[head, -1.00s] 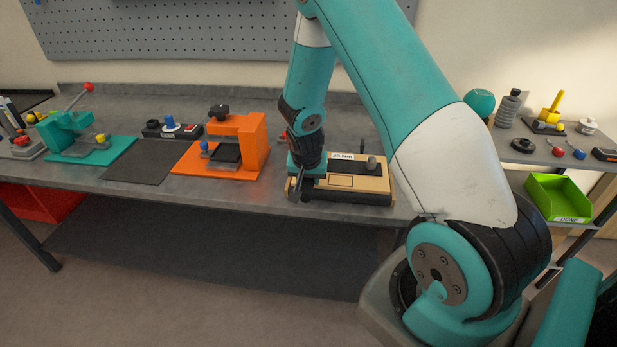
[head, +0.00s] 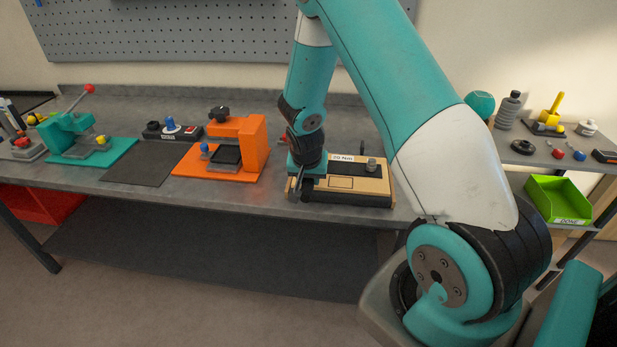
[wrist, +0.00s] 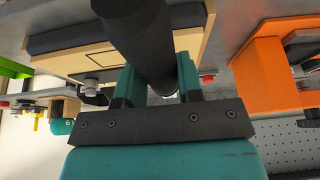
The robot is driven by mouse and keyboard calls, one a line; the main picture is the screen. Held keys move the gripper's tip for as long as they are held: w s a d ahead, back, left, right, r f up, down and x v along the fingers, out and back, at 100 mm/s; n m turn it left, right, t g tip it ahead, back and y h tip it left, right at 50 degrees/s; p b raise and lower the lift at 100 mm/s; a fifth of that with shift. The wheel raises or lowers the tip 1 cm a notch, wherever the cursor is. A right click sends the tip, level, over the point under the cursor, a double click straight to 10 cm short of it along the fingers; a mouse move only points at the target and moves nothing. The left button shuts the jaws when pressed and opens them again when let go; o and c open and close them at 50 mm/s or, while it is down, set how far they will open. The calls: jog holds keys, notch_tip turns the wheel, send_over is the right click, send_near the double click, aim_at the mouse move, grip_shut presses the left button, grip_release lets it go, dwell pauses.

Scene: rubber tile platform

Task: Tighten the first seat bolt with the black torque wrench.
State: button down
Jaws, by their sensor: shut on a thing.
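My gripper (wrist: 157,84) is shut on the thick black handle of the torque wrench (wrist: 138,35) in the wrist view. In the head view my gripper (head: 304,178) is low over the left end of a light wooden box (head: 365,197) with a dark top and a label. Part of the dark wrench (head: 297,193) shows there at the box's left front. A grey metal knob or bolt head (head: 372,164) stands on the box's right side. Any bolt under the wrench is hidden, so I cannot tell whether the wrench touches one.
An orange fixture (head: 252,150) stands left of the box. A black mat (head: 145,162) and a teal toggle clamp (head: 75,135) are farther left. A green bin (head: 545,184) marked DONE is at the right, below a shelf with small parts. A pegboard (head: 200,30) is behind.

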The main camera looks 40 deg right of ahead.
jog(key=shift+r, duration=0.65)
dwell(1.6)
jog(key=shift+r+p, duration=1.5)
jog(key=shift+r, duration=0.5)
jog(key=shift+f, duration=0.1)
jog(key=s+a+f+n+y+b, duration=0.1)
jog(key=s+a+f+n+b, duration=0.1)
jog(key=a, duration=0.5)
jog(key=s+a+f+n+t+y+b, duration=0.1)
jog(key=s+a+f+n+y+b, duration=0.1)
jog(key=s+a+f+n, duration=0.3)
notch_tip(320, 180, down, 4)
jog(key=a+n, duration=0.2)
jog(key=shift+a+n, duration=0.25)
jog(key=shift+n, duration=0.05)
jog(key=shift+r, duration=0.1)
